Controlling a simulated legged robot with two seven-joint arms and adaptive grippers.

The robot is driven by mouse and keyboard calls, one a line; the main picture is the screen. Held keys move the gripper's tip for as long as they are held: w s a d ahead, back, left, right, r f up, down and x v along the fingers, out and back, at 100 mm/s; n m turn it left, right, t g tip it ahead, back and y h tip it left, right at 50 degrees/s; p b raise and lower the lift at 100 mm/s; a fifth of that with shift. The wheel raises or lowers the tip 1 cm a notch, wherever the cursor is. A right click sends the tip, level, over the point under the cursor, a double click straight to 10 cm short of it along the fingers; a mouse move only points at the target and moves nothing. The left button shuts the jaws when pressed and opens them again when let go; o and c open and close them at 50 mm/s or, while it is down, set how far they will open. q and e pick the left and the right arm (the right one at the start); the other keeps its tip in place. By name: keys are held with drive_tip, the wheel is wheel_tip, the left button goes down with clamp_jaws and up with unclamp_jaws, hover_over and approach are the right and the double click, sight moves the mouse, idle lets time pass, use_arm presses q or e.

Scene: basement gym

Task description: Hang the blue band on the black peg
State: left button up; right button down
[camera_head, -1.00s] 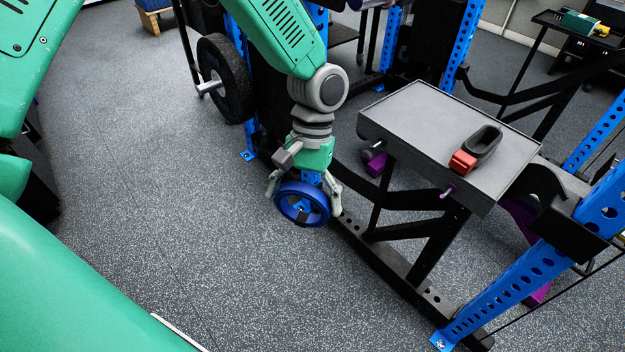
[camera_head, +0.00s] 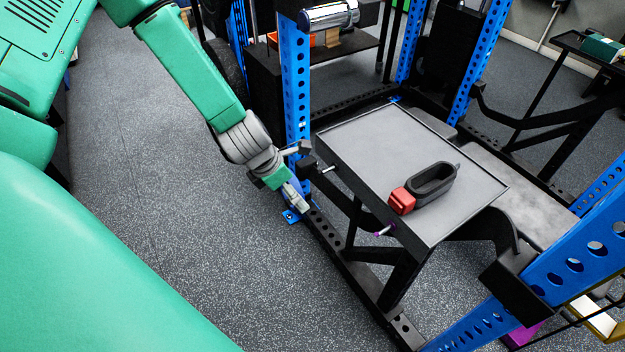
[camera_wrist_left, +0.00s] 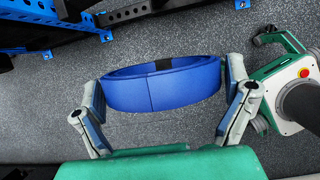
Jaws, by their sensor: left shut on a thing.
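The blue band (camera_wrist_left: 160,92) is a wide ring with a dark patch on its inner side. In the left wrist view it spans the fingers of my left gripper (camera_wrist_left: 165,110), which is shut on it. In the head view my left gripper (camera_head: 295,197) points down beside the rack's left post; the band is hard to make out there. The black peg (camera_head: 308,167), a silver rod with a black end, sticks out from the left side of the grey shelf, just above and right of the gripper. My right gripper is not in view.
A black-and-red holder (camera_head: 432,182) sits on the shelf. A blue rack post (camera_head: 294,90) stands beside my left arm. The floor (camera_head: 150,170) at left is open.

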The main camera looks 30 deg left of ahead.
sight(324, 171)
use_arm(q)
drive_tip(key=shift+w+d+r+n, duration=0.1)
drive_tip(key=shift+d+r+n, duration=0.15)
drive_tip(key=shift+d, duration=0.3)
drive_tip(key=shift+w+d, duration=0.3)
drive_tip(key=shift+d, duration=0.2)
drive_tip(key=shift+w+a+f, duration=0.15)
drive_tip(key=shift+w, duration=0.4)
drive_tip(key=w+d, duration=0.1)
drive_tip(key=w, duration=0.3)
drive_tip(key=w+d+f, duration=0.1)
drive_tip(key=w, duration=0.1)
drive_tip(key=shift+w+d+b, duration=0.3)
drive_tip(key=shift+w+d, duration=0.05)
drive_tip(key=shift+w+f, duration=0.15)
drive_tip(key=shift+w, duration=0.05)
drive_tip(key=shift+a+f, duration=0.1)
drive_tip(key=shift+a, duration=0.05)
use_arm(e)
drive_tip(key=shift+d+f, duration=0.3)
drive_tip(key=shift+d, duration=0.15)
